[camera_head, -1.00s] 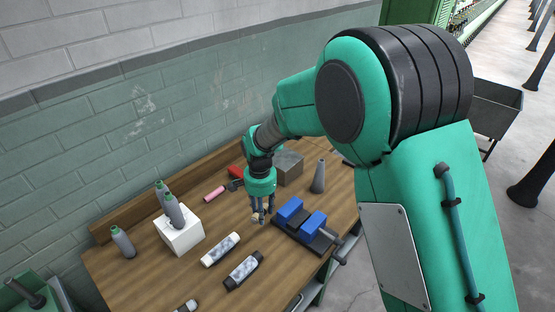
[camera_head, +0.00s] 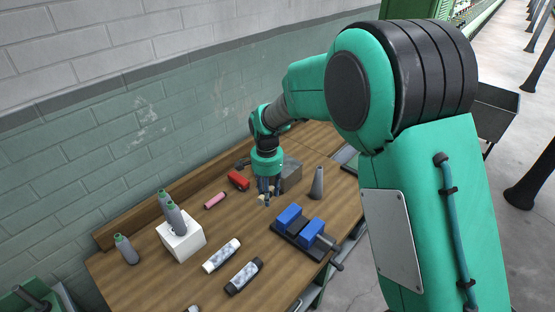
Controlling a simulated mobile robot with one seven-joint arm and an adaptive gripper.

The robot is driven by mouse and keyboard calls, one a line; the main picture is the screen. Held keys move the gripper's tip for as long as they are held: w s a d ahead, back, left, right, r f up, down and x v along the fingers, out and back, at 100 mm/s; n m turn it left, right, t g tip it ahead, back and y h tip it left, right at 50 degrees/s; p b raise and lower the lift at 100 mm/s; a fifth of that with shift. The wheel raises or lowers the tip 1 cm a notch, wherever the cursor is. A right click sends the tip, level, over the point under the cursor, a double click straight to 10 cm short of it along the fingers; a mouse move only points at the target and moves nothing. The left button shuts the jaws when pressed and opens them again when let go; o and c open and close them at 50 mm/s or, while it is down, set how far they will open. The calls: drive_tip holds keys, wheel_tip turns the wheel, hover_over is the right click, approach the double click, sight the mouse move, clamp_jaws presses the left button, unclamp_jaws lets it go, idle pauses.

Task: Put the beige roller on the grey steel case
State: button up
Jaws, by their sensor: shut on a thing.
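The beige roller (camera_head: 262,199) is small and partly hidden between the fingers of my gripper (camera_head: 267,197). My gripper points down and is shut on it. The grey steel case (camera_head: 293,172) stands on the wooden bench just behind and to the right of my gripper, which covers part of it. In this view my gripper overlaps the case's left front side. I cannot tell the exact height of the roller above the bench.
A blue vise (camera_head: 301,228) is in front. A red object (camera_head: 238,181) and a pink roller (camera_head: 215,200) lie left. A white block (camera_head: 183,244) with grey bottles stands further left.

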drive_tip(key=w+d+m+p, duration=0.1)
drive_tip(key=w+d+p, duration=0.9)
drive_tip(key=w+p, duration=0.1)
wheel_tip(320, 180, down, 6)
drive_tip(key=shift+s+d+r, duration=0.1)
drive_tip(key=shift+r, duration=0.15)
drive_tip(key=p, duration=0.2)
hover_over(284, 171)
drive_tip(key=shift+s+d+f, duration=0.15)
drive_tip(key=shift+s+f, duration=0.1)
drive_tip(key=shift+f, duration=0.45)
drive_tip(key=shift+w, duration=0.1)
drive_tip(key=shift+w, duration=0.2)
drive_tip(key=shift+f+p, duration=0.7)
drive_tip(key=shift+f, duration=1.05)
